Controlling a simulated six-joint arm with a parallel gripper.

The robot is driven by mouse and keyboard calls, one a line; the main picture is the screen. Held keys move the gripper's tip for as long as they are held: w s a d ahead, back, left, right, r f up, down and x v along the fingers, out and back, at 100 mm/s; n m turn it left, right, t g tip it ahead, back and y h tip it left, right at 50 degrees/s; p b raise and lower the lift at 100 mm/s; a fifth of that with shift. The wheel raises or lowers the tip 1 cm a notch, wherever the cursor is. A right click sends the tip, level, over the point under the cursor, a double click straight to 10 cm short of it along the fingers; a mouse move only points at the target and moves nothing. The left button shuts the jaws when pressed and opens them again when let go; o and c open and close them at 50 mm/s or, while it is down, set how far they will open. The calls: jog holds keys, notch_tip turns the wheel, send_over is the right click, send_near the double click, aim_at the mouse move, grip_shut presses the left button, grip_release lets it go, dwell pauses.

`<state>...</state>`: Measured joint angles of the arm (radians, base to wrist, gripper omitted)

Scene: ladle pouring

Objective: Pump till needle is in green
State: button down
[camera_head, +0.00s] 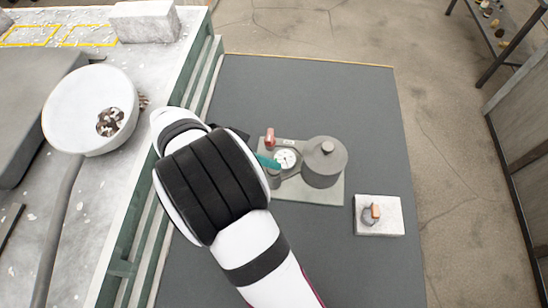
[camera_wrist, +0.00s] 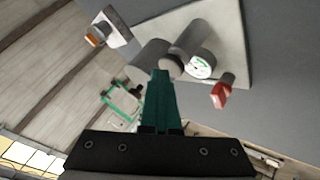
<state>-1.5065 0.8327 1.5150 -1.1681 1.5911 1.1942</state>
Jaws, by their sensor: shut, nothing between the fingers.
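A pump unit stands on a pale base plate (camera_head: 328,193), with a round white-faced gauge (camera_head: 286,158), a wide grey cylinder (camera_head: 324,168) and a red handle (camera_head: 270,138). In the wrist view the gauge (camera_wrist: 201,65) shows a bit of green; its needle is too small to read. The red handle (camera_wrist: 222,93) is right of it. My gripper (camera_head: 268,161) is over the left side of the unit, its teal fingers shut and empty. In the wrist view the fingertips (camera_wrist: 161,73) are at a round grey knob (camera_wrist: 171,67); I cannot tell whether they touch.
A white block (camera_head: 392,228) with a grey and orange part stands right of the unit. A white ladle-like bowl (camera_head: 75,120) with dark pieces is on the left counter. The dark tabletop (camera_head: 375,110) is clear behind and in front of the unit.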

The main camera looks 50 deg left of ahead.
aim_at(269, 169)
jog(key=shift+r, duration=2.2)
notch_tip(269, 169, up, 5)
jog(key=shift+r, duration=0.1)
